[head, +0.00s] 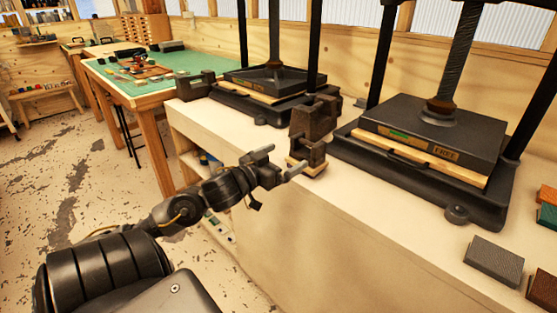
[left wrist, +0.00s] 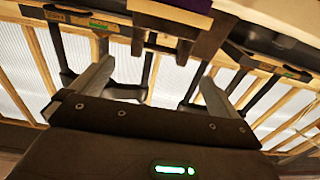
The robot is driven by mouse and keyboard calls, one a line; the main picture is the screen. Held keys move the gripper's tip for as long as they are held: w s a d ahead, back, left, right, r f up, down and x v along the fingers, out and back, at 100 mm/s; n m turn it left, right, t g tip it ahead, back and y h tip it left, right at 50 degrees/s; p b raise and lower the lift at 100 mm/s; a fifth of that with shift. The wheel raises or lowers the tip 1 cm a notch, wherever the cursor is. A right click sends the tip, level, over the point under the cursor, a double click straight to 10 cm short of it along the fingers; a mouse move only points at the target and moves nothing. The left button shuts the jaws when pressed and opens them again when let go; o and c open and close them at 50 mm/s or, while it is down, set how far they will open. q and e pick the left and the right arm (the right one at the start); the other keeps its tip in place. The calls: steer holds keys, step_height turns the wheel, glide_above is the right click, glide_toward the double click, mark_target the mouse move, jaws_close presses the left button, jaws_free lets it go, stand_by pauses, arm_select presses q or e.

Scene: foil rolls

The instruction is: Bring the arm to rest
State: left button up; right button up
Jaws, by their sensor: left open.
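My left arm (head: 180,210) reaches in from the lower left towards the front edge of the bench. My left gripper (head: 286,158) is open, with nothing between its fingers. It is just in front of a dark metal clamp-like block (head: 313,125) at the bench edge; I cannot tell whether they touch. The left wrist view shows both fingers of the gripper (left wrist: 155,85) spread apart, with dark press parts beyond them. My right gripper is in neither view.
Two black screw presses, the left one (head: 262,92) and the right one (head: 425,165), stand on the pale bench (head: 300,225). A grey block (head: 494,260) and coloured blocks lie at the right. A green-topped table (head: 200,67) stands behind left. Open floor lies left.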

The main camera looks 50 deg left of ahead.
arm_select(q)
steer(key=shift+s, duration=0.7)
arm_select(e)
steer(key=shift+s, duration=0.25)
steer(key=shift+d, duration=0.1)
